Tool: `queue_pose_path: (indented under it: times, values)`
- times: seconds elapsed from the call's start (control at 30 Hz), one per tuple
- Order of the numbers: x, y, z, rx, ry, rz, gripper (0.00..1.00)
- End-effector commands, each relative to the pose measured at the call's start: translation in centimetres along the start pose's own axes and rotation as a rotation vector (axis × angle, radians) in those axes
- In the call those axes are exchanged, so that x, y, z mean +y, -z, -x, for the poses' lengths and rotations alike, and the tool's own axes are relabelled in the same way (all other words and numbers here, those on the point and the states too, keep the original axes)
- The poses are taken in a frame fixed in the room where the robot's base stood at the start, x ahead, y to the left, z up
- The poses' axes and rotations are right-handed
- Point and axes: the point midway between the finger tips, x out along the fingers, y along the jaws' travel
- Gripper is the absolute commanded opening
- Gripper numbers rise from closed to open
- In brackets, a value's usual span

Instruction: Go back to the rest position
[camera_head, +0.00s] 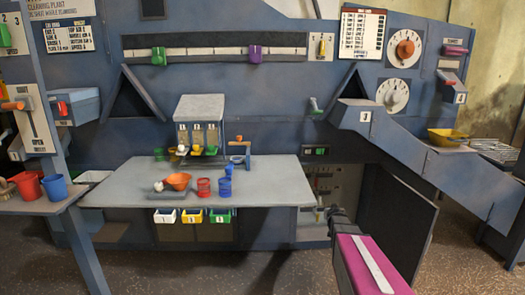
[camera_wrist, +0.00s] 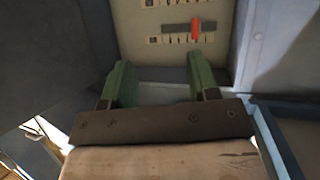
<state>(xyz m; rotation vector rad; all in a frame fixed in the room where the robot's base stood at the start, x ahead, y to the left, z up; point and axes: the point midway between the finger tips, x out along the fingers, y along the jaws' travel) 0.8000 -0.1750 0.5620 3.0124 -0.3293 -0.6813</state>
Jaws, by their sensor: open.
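My gripper (camera_wrist: 158,88) shows in the wrist view with its two green fingers apart and nothing between them. Beyond the fingers is a pale panel (camera_wrist: 151,47) with a red-handled slider (camera_wrist: 196,29) on a marked scale. In the head view my arm reaches toward the open cabinet below the worktable's right end. The pale panel inside that cabinet also shows there (camera_head: 320,182). The gripper's fingertips are hard to make out in the head view.
The cabinet's dark door (camera_head: 395,215) stands open to the right of my arm. A sloping chute (camera_head: 430,165) is at the right. A side table with cups (camera_head: 55,187) is at the left.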

Motion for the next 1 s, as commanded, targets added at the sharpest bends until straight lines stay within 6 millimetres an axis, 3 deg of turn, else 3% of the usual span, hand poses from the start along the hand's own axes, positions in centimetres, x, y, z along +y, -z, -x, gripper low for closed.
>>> queue_pose_path:
  times: [0.03,0.27,0.4,0.6,0.7,0.8,1.0]
  values:
    - [-0.7,-0.9,2.9,-0.074,-0.023,0.001,0.55]
    - [-4.0,-6.1,12.8,-0.460,-0.058,0.024,0.55]
    - [-6.4,-9.2,19.9,-0.708,-0.008,0.054,0.55]
    - [-9.3,-12.0,28.5,-0.981,0.108,0.102,0.55]
    - [-10.1,-12.6,31.2,-1.062,0.154,0.120,0.55]
    - [-10.6,-12.9,32.5,-1.105,0.180,0.129,0.55]
    - [-10.7,-13.0,32.7,-1.118,0.188,0.132,0.55]
